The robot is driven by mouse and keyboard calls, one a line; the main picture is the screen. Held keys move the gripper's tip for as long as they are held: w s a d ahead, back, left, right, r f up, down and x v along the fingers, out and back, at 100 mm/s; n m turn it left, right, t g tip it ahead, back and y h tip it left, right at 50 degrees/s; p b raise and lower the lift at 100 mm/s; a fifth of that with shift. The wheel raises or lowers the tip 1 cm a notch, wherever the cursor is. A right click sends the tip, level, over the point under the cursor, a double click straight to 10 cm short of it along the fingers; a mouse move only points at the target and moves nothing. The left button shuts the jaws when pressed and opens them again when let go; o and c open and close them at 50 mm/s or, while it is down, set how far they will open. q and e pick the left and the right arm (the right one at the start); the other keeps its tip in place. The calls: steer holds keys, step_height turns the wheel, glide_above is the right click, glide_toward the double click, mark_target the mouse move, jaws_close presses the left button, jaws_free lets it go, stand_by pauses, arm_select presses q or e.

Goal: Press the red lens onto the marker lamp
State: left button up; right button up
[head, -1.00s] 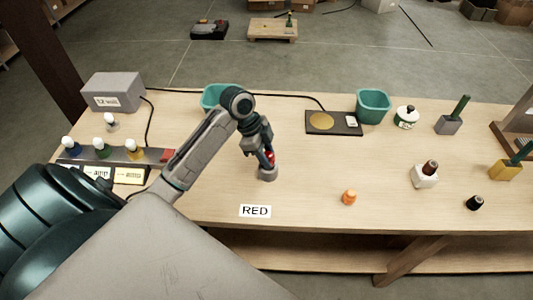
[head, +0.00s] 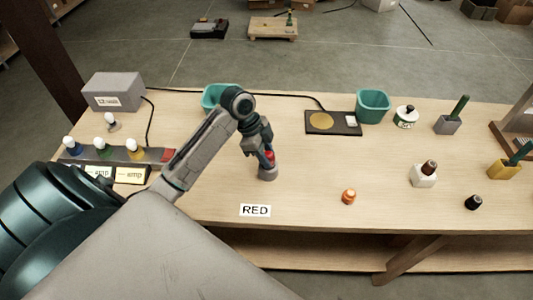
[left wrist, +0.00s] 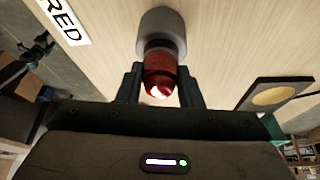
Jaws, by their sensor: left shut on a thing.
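The red lens (head: 270,155) is between the fingers of my left gripper (head: 266,158), which is shut on it. In the left wrist view, the red lens (left wrist: 160,80) shows between the two dark fingers of the left gripper (left wrist: 161,88). The grey cylindrical marker lamp (head: 268,174) stands on the bench directly below the lens. In the left wrist view, the lens meets or nearly meets the end of the lamp (left wrist: 160,28); I cannot tell whether it is fully seated. My right gripper is not in view.
The RED label (head: 255,211) lies in front of the lamp. A teal bin (head: 220,97) stands behind my left arm. A grey power box (head: 113,92) is at back left. The bench around the lamp is clear.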

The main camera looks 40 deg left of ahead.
arm_select(q)
steer(key=shift+f+b, duration=0.3)
steer(key=shift+f, duration=0.3)
steer(key=o, duration=1)
steer(key=b+v, duration=0.2)
steer(key=v, duration=0.8)
steer(key=shift+a+r, duration=0.15)
steer(key=shift+r, duration=0.25)
